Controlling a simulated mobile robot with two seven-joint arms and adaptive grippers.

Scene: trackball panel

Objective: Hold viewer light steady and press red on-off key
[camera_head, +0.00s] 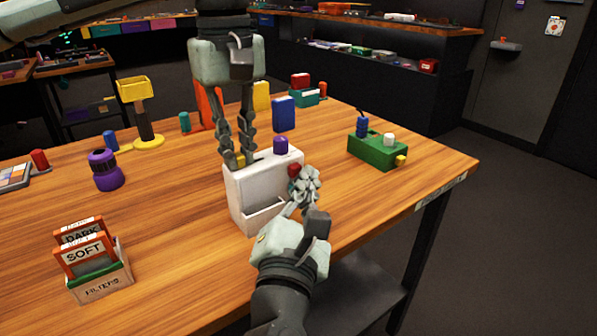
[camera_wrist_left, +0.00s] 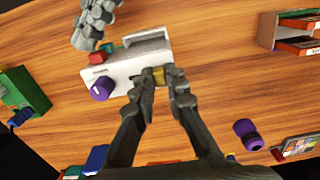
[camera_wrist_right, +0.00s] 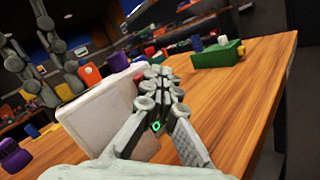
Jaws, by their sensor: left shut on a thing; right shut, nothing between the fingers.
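The white viewer light (camera_head: 250,195) stands upright on the wooden table, with a purple knob (camera_head: 281,145) on top. My left gripper (camera_head: 240,163) comes down from above and is shut on the viewer light at its yellow part, which shows between the fingertips in the left wrist view (camera_wrist_left: 161,76). The red key (camera_head: 294,170) is at the light's right end; it also shows in the left wrist view (camera_wrist_left: 97,57). My right gripper (camera_head: 304,184) is shut and empty beside the red key, partly overlapping it; I cannot tell whether they touch.
A green box (camera_head: 375,152) with coloured knobs stands to the right. A filter box (camera_head: 103,283) is at the front left, a purple cylinder (camera_head: 105,170) at the left. A blue block (camera_head: 283,114) and a yellow lamp (camera_head: 148,141) stand behind. The table's front middle is clear.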

